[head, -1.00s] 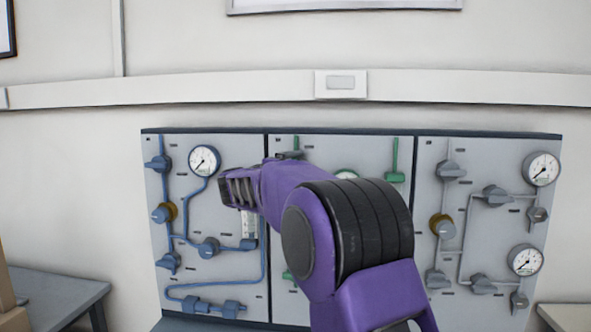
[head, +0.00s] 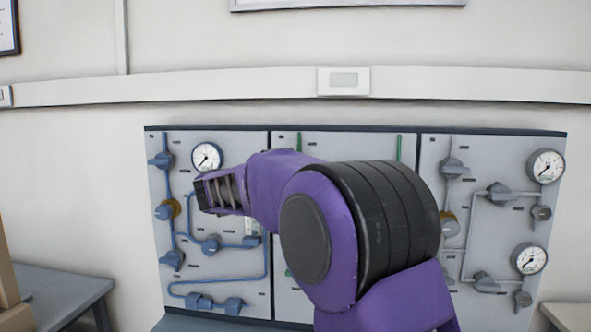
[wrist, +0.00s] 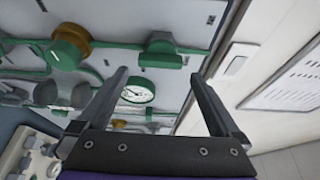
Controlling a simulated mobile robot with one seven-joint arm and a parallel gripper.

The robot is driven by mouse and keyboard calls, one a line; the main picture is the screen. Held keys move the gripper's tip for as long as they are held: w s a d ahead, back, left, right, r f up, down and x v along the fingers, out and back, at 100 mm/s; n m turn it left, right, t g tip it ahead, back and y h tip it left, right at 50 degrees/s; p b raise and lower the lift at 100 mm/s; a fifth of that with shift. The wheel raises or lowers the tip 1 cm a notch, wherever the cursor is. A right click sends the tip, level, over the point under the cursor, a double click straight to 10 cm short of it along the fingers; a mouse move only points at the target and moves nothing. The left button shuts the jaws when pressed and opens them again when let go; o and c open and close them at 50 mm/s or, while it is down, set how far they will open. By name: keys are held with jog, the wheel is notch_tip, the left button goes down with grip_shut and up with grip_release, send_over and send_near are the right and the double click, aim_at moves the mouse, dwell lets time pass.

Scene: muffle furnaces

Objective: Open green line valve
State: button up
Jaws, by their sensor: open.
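In the wrist view, the middle panel's green line shows with a green valve knob on a brass collar (wrist: 68,48) at upper left. Another green valve (wrist: 162,50) sits at top centre, and a round gauge with a green rim (wrist: 138,91) is below it. My gripper (wrist: 160,76) is open and empty, its two fingers spread, with the second green valve and the gauge seen between them. Whether a finger touches anything cannot be told. In the head view, my purple arm hides most of the middle panel; only short green pipe ends (head: 399,148) show.
The left panel (head: 228,265) carries blue pipes, blue valves and a gauge (head: 207,157). The right panel (head: 510,150) carries grey valves and two gauges. A grey table (head: 60,290) stands at lower left.

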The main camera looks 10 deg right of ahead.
jog(key=v, duration=1.1)
